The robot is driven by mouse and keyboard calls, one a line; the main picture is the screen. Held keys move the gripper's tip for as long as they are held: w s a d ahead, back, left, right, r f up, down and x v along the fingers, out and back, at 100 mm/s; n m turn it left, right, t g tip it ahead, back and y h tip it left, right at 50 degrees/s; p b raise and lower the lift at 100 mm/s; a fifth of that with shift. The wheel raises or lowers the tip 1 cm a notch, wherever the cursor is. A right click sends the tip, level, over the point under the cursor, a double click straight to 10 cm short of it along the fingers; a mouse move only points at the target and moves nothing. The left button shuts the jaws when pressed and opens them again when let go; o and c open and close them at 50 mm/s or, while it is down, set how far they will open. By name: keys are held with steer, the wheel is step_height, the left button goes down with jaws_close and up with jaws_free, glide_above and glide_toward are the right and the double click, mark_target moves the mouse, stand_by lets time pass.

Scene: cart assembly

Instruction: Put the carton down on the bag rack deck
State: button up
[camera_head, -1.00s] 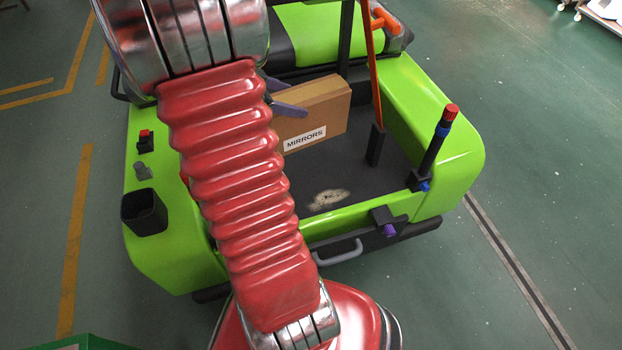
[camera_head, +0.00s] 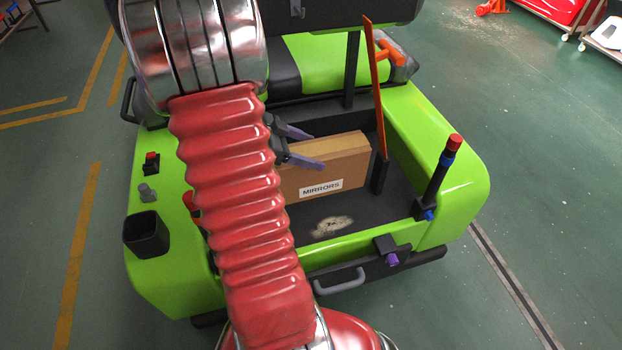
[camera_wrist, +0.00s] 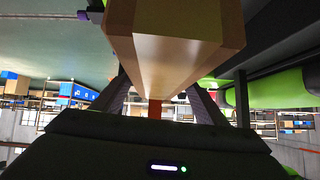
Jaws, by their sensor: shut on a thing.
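The carton (camera_head: 345,160) is a brown box with a white MIRRORS label. It is in the head view, partly behind my red arm. My gripper (camera_head: 308,148) has its purple-grey fingers on the carton's upper part and is shut on it. In the wrist view the carton (camera_wrist: 180,45) fills the top middle between the two fingers (camera_wrist: 158,100). The bag rack deck (camera_head: 375,212) is the dark floor of the green cart, with a pale worn patch. The carton is over or on the deck; I cannot tell whether its bottom touches.
A dark post with an orange-red strip (camera_head: 376,90) stands close to the carton's right end. A red-topped black post (camera_head: 438,175) rises at the right front corner. A black cup (camera_head: 146,234) sits on the left green side. The deck's front part looks clear.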

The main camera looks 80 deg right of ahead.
steer(key=shift+f, duration=1.85)
steer(key=shift+f, duration=2.35)
steer(key=o, duration=2.1)
steer(key=shift+r, duration=0.6)
steer(key=v, duration=1.2)
steer(key=shift+f, duration=0.1)
